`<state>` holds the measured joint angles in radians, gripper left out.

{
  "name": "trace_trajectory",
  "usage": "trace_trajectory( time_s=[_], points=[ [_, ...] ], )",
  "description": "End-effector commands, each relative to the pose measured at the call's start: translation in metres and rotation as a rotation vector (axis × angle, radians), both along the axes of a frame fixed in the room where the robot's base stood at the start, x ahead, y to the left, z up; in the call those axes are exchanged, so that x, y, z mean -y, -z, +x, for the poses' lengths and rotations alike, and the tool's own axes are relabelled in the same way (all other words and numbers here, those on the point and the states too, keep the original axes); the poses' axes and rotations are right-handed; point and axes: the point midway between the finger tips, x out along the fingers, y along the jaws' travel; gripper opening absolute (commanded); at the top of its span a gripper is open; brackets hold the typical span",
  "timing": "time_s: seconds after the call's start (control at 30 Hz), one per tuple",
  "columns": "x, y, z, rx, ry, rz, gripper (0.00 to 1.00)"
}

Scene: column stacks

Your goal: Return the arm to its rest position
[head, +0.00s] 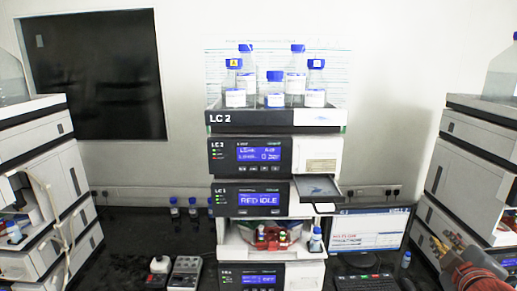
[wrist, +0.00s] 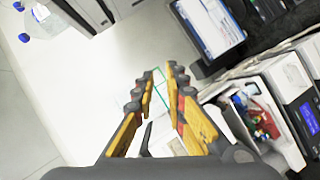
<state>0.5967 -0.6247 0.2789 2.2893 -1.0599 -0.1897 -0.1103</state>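My gripper (wrist: 160,82) shows in the wrist view with its two orange-and-black fingers apart and nothing between them. In the head view part of my arm (head: 473,268) shows at the lower right corner, in front of the right-hand instrument stack; the fingertips cannot be made out there. The gripper is clear of the LC 2 stack (head: 262,172) in the middle of the head view.
A drawer (head: 318,190) stands open on the LC 2 stack, with solvent bottles (head: 274,90) in the top tray. A monitor (head: 368,231) and keyboard (head: 366,283) are right of it. Other stacks (head: 40,175) stand at both sides. Small bottles (head: 192,207) stand behind, left.

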Motion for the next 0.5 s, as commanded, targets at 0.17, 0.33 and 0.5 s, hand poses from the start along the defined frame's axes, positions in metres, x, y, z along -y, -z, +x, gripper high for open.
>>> trace_trajectory(
  time_s=[0.17,0.33,0.5],
  points=[
    [0.014,0.069,-0.053,-0.055,0.315,0.291,0.13],
    [-0.033,0.156,-0.105,-0.180,0.518,0.613,0.13],
    [-0.113,0.224,-0.144,-0.344,0.579,0.871,0.13]
  ],
)
